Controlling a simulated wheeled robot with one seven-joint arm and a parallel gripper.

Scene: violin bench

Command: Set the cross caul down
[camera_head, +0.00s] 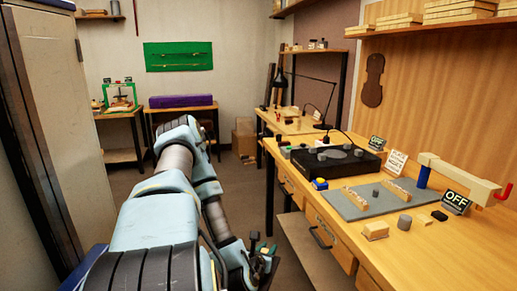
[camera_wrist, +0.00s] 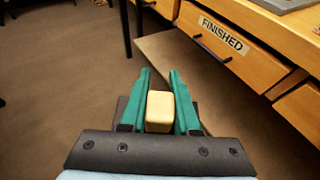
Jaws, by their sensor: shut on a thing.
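My gripper (camera_wrist: 160,75) has green fingers and is shut on a pale wooden block with rounded edges, which I take to be the cross caul (camera_wrist: 159,108). Only one end of the block shows, so its length is hidden. In the head view my gripper (camera_head: 262,258) is low, beside the front of the wooden workbench (camera_head: 460,245), apart from its top. The block cannot be made out there. In the wrist view there is floor and a low board beneath the fingers.
A grey mat (camera_head: 350,210) on the bench bears wooden strips and a grey cylinder. Beside it are a wooden block (camera_head: 375,230), another cylinder (camera_head: 404,222), a clamp-like wooden arm (camera_head: 455,178) and an OFF sign (camera_head: 455,201). A drawer marked FINISHED (camera_wrist: 222,35) faces me.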

